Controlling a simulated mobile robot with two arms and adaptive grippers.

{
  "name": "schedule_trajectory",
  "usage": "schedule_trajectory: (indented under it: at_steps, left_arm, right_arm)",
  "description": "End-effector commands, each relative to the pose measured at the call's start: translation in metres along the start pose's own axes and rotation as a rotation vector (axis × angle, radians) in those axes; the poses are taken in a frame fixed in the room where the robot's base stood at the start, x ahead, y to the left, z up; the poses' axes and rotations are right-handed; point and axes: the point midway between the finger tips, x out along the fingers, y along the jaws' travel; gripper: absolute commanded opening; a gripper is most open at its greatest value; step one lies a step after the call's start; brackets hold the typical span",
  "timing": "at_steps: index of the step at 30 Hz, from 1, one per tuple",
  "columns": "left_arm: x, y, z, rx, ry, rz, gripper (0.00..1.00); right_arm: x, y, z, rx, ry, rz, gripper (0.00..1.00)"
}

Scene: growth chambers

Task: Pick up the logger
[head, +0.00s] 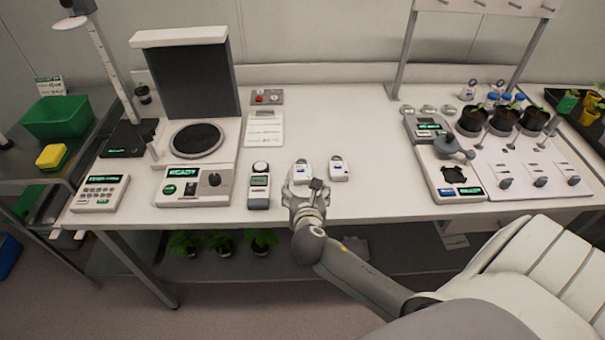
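Two small white devices with a loop on top, which look like loggers, stand near the front edge of the bench in the head view. The left logger (302,167) is just beyond my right gripper (302,185), which hides its lower part. The right logger (338,170) stands a short way to the right, clear of the gripper. My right arm reaches in from the lower right. Its fingers are small and overlap the left logger, so I cannot tell whether they touch it or are open. My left gripper is not in view.
A handheld meter (259,187) with a white dome lies left of the gripper. A larger instrument (193,185) with a round dark plate is further left. A grey device (447,160) and a panel with potted plants (472,121) are at right. The bench middle behind the loggers is clear.

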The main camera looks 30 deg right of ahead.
Motion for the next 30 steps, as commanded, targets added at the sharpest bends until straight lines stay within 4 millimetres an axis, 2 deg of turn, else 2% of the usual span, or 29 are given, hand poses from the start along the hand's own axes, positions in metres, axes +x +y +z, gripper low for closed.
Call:
schedule_trajectory:
  at_steps: [6,12,20,30]
  left_arm:
    - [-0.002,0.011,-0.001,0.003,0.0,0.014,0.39]
    - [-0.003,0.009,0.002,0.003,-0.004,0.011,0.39]
    - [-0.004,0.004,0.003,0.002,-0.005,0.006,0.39]
    - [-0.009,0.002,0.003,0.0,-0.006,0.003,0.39]
  right_arm:
    - [0.023,0.002,0.004,-0.049,-0.015,0.001,0.73]
    - [0.049,0.002,0.004,-0.047,-0.014,0.001,0.73]
    - [0.063,0.002,0.004,-0.044,-0.012,0.001,0.73]
    - [0.1,0.003,0.003,-0.043,-0.012,0.001,0.73]
